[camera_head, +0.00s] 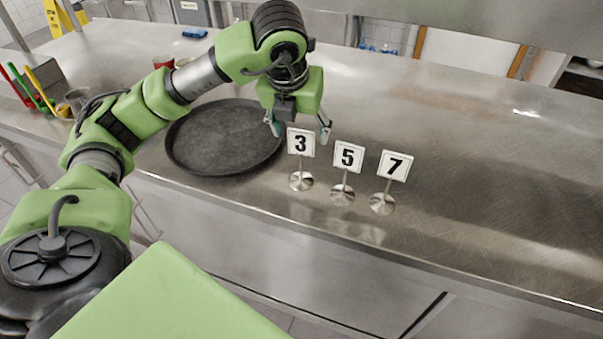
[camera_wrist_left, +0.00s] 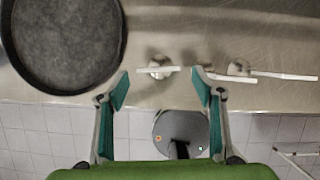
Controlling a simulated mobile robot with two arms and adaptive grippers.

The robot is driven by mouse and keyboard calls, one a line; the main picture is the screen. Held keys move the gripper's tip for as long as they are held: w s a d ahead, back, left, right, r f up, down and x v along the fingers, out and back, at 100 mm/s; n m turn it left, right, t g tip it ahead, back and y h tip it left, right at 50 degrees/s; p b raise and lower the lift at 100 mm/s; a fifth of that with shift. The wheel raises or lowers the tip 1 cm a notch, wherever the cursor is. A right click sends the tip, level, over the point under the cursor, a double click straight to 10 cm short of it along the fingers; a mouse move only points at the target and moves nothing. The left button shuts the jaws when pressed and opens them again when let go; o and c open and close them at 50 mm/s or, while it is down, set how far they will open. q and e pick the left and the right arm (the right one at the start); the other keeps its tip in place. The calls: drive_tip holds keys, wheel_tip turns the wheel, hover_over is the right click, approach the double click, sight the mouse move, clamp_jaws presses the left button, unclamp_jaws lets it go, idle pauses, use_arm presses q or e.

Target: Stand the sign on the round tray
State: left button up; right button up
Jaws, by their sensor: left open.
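Three number signs on round steel bases stand upright in a row on the steel counter: sign 3 (camera_head: 301,143), sign 5 (camera_head: 347,157) and sign 7 (camera_head: 395,166). The black round tray (camera_head: 185,163) lies flat and empty to their left; it also shows in the left wrist view (camera_wrist_left: 112,72). My left gripper (camera_head: 298,128) is open and empty, pointing down just above and behind sign 3. In the left wrist view, sign 3 (camera_wrist_left: 157,70) lies between and beyond the two fingertips (camera_wrist_left: 161,80), with no contact visible. My right gripper is not in view.
A metal cup (camera_head: 77,99) and several coloured-handled utensils (camera_head: 30,88) stand at the left. A red cup (camera_head: 163,62) and a blue item (camera_head: 195,33) are behind my arm. The counter (camera_head: 480,180) is clear right of the signs.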

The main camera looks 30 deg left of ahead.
sight(301, 143)
use_arm(q)
drive_tip(key=x, duration=0.1)
drive_tip(key=p+x, duration=0.1)
drive_tip(key=x, duration=0.1)
drive_tip(key=p+x, duration=0.1)
drive_tip(key=x, duration=0.1)
drive_tip(key=shift+s+f, duration=0.2)
drive_tip(key=shift+f, duration=0.1)
drive_tip(key=shift+w+a+f, duration=0.1)
drive_tip(key=shift+w+f, duration=0.05)
drive_tip(key=shift+f, duration=0.15)
clamp_jaws()
drive_tip(key=shift+r, duration=0.1)
